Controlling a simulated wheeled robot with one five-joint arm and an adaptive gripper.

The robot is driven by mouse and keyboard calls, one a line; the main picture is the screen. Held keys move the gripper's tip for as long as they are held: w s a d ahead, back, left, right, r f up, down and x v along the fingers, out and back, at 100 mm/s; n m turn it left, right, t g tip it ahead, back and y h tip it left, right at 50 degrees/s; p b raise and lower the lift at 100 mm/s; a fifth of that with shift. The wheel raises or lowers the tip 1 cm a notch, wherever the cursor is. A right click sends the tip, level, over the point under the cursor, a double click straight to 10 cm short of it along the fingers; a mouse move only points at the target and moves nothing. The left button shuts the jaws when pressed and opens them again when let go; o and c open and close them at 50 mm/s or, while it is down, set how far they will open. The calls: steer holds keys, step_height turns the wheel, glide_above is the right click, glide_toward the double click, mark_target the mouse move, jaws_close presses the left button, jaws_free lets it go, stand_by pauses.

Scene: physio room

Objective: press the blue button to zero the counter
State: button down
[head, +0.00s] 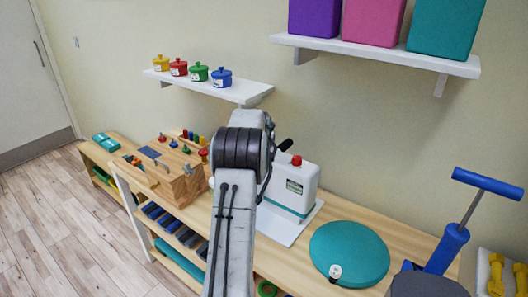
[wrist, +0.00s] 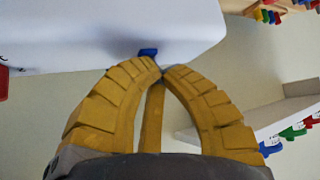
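The counter is a white box (head: 301,186) with a small display and a red button on top (head: 296,160), standing on the bench behind my arm. In the wrist view its white body (wrist: 80,30) fills the upper left. The blue button (wrist: 148,53) sticks out at its lower edge, just beyond my fingertips; whether they touch it I cannot tell. A red part (wrist: 3,82) shows at the left edge. My gripper (wrist: 161,70) has yellow ridged fingers whose tips meet, with nothing held. In the head view the fingers and the blue button are hidden.
A wooden peg-and-latch box (head: 165,168) stands left of the counter, a teal disc (head: 349,253) to its right. A shelf with several coloured pots (head: 215,86) hangs on the wall behind. A blue T-handled pump (head: 452,240) stands at the right.

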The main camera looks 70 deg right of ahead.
stand_by(0.5)
steer(key=shift+r+p, duration=0.6)
steer(key=shift+r, duration=0.25)
steer(key=shift+r, duration=0.1)
steer(key=shift+r+p, duration=1.75)
steer(key=shift+r, duration=0.7)
